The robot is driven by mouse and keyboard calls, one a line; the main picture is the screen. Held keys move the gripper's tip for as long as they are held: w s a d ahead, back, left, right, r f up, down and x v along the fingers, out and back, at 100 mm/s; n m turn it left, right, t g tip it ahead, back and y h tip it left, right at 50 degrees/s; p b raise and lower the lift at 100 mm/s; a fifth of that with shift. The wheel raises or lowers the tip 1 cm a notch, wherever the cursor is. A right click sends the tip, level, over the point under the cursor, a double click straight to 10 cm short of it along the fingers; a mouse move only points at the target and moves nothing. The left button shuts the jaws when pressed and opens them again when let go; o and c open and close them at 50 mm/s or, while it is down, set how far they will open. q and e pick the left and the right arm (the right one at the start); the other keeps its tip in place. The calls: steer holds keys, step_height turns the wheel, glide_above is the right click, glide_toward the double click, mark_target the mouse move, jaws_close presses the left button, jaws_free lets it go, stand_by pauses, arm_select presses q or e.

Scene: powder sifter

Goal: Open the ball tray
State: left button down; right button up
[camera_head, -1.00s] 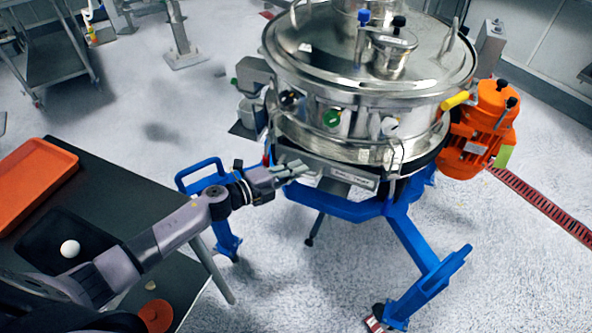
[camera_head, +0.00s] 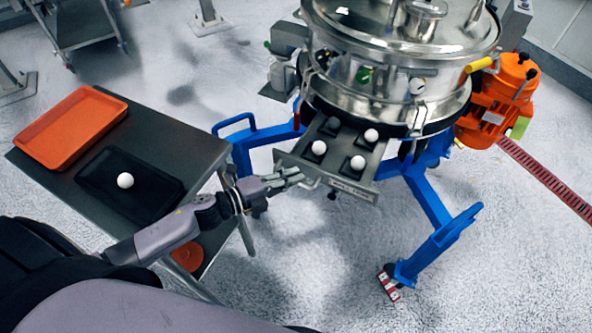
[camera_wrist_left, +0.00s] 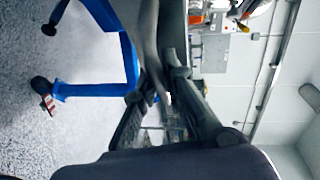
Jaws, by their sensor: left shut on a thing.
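The ball tray (camera_head: 337,180) is a grey metal drawer standing well out of the front of the steel sifter (camera_head: 385,85). Three white balls (camera_head: 319,147) show in it on dark square seats. My left gripper (camera_head: 304,179) is shut on the handle at the left part of the tray's front. The fingers hide most of the handle. In the left wrist view the two dark fingers (camera_wrist_left: 166,100) fill the middle, and the handle between them is hard to make out. My right gripper is not in view.
A side table at the left bears an orange tray (camera_head: 70,125) and a black tray (camera_head: 95,190) with one white ball (camera_head: 125,180). The sifter's blue leg (camera_head: 435,245) and orange motor (camera_head: 500,95) are at the right. Open floor lies in front of the ball tray.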

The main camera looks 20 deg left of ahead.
arm_select(q)
steer(key=shift+s, duration=0.7)
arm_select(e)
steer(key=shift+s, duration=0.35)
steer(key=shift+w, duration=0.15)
arm_select(q)
steer(key=c, duration=1.7)
jaws_free()
steer(key=shift+o, duration=0.2)
steer(key=shift+a, duration=0.1)
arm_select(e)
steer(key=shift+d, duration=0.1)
arm_select(q)
steer(key=v, duration=1.2)
steer(key=shift+f, duration=0.1)
